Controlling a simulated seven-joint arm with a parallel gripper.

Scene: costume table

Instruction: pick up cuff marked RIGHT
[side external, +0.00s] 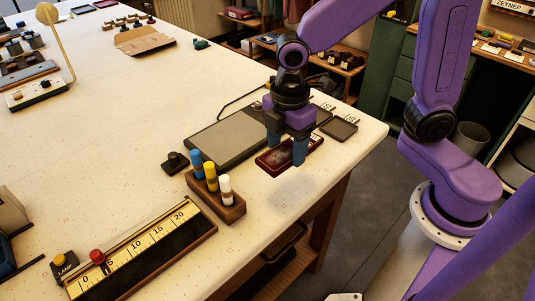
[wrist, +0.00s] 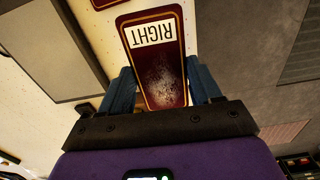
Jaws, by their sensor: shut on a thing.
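The cuff marked RIGHT (wrist: 165,62) is dark red with a gold border and a white label that reads upside down in the wrist view. My gripper (wrist: 162,90) is shut on it, with a blue finger at each long side. A second red, gold-edged piece (wrist: 105,3) shows only partly at the top of the wrist view. In the side view my gripper (side external: 287,154) is over the table near its right edge. Dark red material (side external: 270,161) shows around the fingers there; I cannot tell which piece each part belongs to.
A grey flat panel (side external: 228,133) lies just left of my gripper. A wooden block (side external: 217,197) with blue, yellow and white pegs stands nearer the front. A numbered scale (side external: 145,245) lies at front left. A small dark tray (side external: 339,129) is to the right, near the table edge.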

